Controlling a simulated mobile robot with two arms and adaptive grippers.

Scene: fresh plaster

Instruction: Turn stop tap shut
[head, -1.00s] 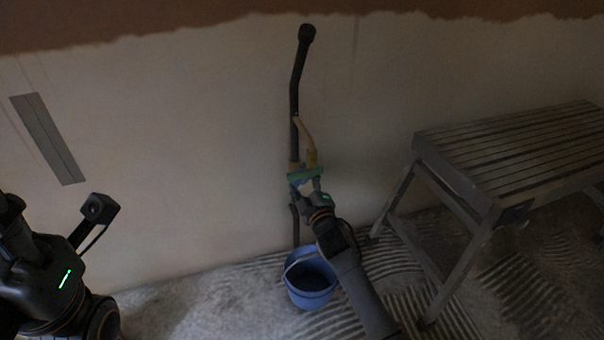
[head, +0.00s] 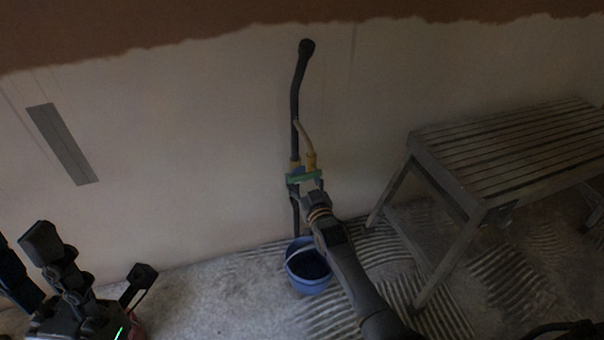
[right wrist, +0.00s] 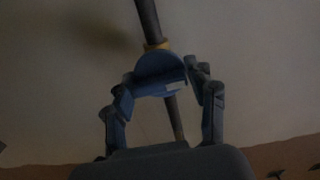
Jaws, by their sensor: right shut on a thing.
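The stop tap (head: 303,178) sits on the dark upright pipe (head: 295,100) against the wall. It shows as a green bar with blue beside it, and a yellowish branch pipe (head: 308,140) joins it from above. My right gripper (head: 312,192) is at the tap, shut on it; the head view partly hides the contact. In the right wrist view a blue rounded part of the tap (right wrist: 160,72) lies between the fingertips, below a yellow collar (right wrist: 157,46) on the pipe. My left gripper (head: 28,260) is low at the left, its fingers apart and empty, partly cut off by the frame.
A blue bucket (head: 308,268) stands on the floor under the pipe, close to my right arm. A slatted grey bench (head: 500,150) stands to the right. A grey strip (head: 62,143) is on the wall at left. Ridged floor patches lie around the bucket and bench.

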